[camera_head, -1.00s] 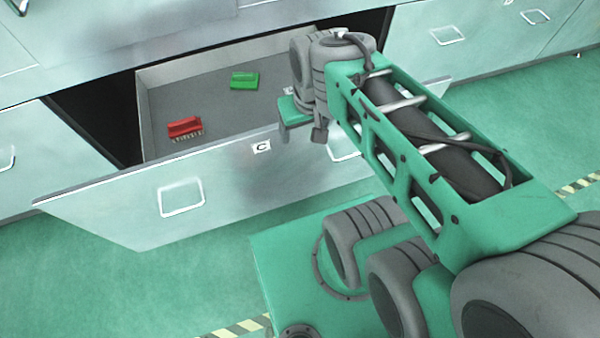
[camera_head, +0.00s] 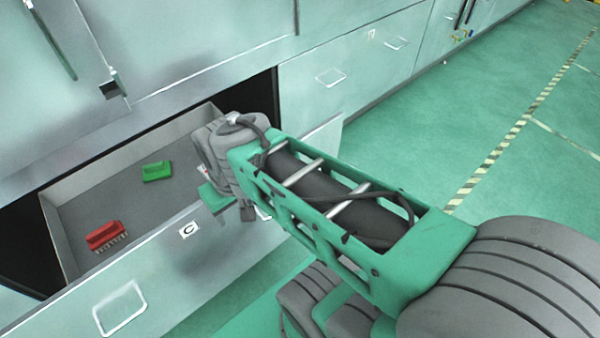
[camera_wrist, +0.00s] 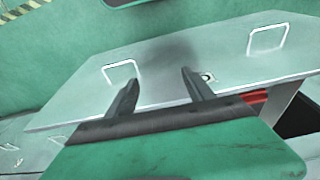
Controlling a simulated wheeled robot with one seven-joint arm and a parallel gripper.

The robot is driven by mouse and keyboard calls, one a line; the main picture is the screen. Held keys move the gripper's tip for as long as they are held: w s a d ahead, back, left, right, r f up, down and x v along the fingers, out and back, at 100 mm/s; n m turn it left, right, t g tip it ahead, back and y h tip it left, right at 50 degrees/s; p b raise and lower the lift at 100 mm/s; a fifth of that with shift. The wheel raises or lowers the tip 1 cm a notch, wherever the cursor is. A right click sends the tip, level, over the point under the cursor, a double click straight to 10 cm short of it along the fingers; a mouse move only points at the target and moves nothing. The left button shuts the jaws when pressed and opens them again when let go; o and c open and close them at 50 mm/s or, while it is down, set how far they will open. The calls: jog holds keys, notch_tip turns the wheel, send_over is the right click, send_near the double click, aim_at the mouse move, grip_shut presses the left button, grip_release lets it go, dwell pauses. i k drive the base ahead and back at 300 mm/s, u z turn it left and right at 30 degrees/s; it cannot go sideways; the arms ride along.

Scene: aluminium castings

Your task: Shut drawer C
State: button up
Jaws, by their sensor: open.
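Drawer C (camera_head: 172,262) stands pulled out from the cabinet, its label "C" on the front panel near the top edge. A white handle (camera_head: 120,307) shows on the left of its front, and another is mostly hidden behind my arm. In the wrist view the drawer front (camera_wrist: 170,72) lies beyond my fingers. My gripper (camera_wrist: 157,85) is open and empty, its two fingers apart over the drawer front; I cannot tell whether they touch it. In the head view my wrist hides part of the drawer's right side.
Inside the drawer lie a red brush (camera_head: 104,235) and a green block-like item (camera_head: 157,171). Closed cabinet fronts (camera_head: 340,85) continue to the right. The green floor (camera_head: 480,120) with a striped line is clear on the right.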

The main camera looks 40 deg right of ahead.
aim_at(174, 257)
jog(key=u, duration=0.05)
jog(key=k, duration=1.2)
jog(key=u, duration=0.35)
jog(key=i, duration=0.85)
jog(key=u, duration=0.25)
